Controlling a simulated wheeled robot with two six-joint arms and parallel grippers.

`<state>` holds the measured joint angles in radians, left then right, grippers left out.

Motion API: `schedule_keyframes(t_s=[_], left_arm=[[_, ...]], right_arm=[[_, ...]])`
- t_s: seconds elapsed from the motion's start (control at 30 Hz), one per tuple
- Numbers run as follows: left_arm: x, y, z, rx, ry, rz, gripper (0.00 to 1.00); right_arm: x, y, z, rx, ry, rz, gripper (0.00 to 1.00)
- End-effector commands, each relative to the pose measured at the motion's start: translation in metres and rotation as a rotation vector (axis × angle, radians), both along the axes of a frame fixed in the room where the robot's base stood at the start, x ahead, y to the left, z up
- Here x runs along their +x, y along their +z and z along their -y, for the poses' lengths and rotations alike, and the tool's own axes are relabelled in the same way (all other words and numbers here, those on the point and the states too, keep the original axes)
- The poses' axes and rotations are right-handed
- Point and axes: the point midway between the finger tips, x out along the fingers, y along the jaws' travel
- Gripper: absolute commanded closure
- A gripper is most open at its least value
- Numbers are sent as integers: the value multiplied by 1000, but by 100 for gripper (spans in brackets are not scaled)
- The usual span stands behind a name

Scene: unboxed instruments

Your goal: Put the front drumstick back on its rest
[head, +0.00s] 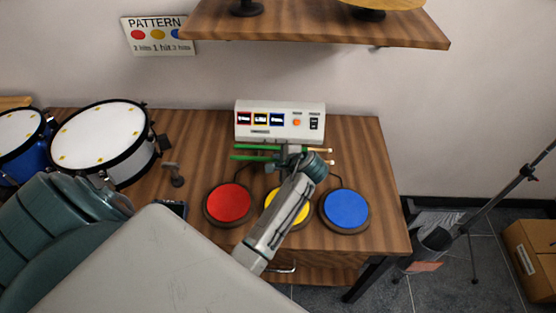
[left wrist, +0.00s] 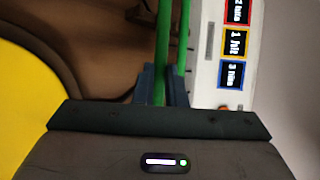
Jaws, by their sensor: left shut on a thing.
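Two green drumsticks with pale tips lie side by side in front of the white control box (head: 280,121). The front drumstick (head: 246,158) also shows in the left wrist view (left wrist: 161,40), where it runs between my fingers. The rear drumstick (head: 256,147) is just beyond it, closer to the box, and appears right of it in the left wrist view (left wrist: 184,38). My left gripper (head: 290,157) is shut on the front drumstick near its middle. The rest cannot be made out clearly; my gripper and wrist cover that area. My right gripper is not in view.
Red (head: 229,203), yellow (head: 272,204) and blue (head: 346,209) pads sit on the wooden table (head: 385,190), the yellow one partly behind my arm. A white drum (head: 100,140) stands at left. A shelf (head: 310,27) overhangs the back. A stand is at right.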

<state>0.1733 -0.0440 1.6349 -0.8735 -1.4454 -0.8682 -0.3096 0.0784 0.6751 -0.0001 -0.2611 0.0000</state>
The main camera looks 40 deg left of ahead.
Motion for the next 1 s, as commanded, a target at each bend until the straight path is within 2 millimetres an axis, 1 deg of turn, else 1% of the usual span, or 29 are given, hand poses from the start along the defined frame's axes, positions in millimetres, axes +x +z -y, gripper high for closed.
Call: schedule_keyframes(t_s=[0.47,0.77,0.8,0.9,1.0], left_arm=[[0,-14,0,0,0,0,100],[0,-15,0,0,0,0,100],[0,-15,0,0,0,0,81],[0,-15,0,0,0,0,64],[0,-15,0,0,0,0,64]], right_arm=[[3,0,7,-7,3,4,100],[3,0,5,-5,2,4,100],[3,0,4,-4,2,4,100],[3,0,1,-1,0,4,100],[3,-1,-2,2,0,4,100]])
